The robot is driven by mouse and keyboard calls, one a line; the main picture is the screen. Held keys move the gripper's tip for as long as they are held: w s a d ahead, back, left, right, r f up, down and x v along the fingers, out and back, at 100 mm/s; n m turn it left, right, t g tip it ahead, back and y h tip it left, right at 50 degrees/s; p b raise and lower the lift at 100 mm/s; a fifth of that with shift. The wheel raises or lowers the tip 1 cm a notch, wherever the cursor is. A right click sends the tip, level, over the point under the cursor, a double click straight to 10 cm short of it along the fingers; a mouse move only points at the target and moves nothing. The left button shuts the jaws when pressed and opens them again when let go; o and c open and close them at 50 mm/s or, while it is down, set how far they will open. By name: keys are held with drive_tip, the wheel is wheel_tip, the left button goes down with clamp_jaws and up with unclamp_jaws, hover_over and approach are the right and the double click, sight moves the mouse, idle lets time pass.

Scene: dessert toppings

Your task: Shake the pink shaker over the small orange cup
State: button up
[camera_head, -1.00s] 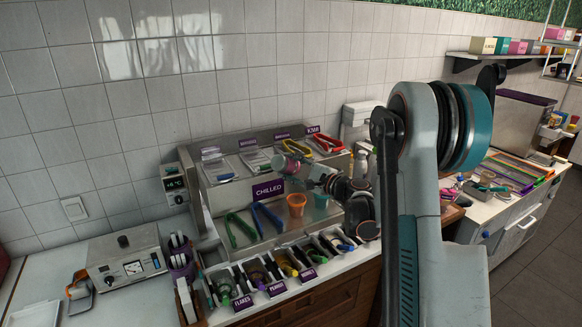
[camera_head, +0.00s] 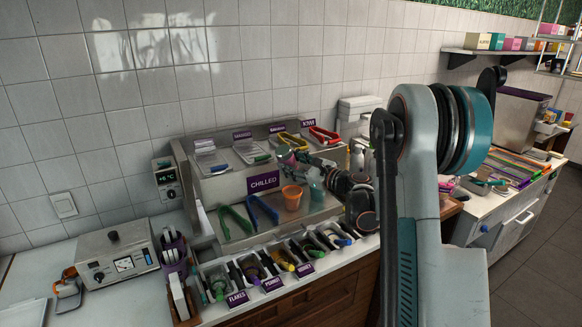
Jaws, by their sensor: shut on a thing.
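The pink shaker (camera_head: 285,153) is small in the head view, in front of the raised steel topping unit. My gripper (camera_head: 300,162) is shut on it and holds it in the air, above and slightly left of the small orange cup (camera_head: 292,197). The shaker looks tilted, but its exact angle and open end are too small to tell. The orange cup stands upright on the steel ledge, apart from the shaker. My gripper's fingers partly hide the shaker.
A teal cup (camera_head: 317,198) stands just right of the orange cup. Green tongs (camera_head: 237,222) and blue tongs (camera_head: 264,213) lie to the left. A purple CHILLED sign (camera_head: 263,181) is behind. Labelled topping bins (camera_head: 268,270) line the front. My arm covers the right middle.

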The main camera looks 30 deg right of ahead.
drive_tip(key=shift+r+p, duration=1.3)
drive_tip(key=shift+r, duration=1.75)
drive_tip(key=shift+f+b, duration=2.9)
drive_tip(key=shift+f, duration=0.5)
drive_tip(key=shift+s+r+p, duration=0.15)
drive_tip(key=shift+r+p, duration=1.75)
drive_tip(key=shift+r, duration=1.85)
wheel_tip(320, 180, down, 8)
drive_tip(key=b, duration=0.6)
drive_tip(key=shift+f+b, duration=0.2)
drive_tip(key=shift+b, duration=0.1)
drive_tip(key=shift+r, duration=0.1)
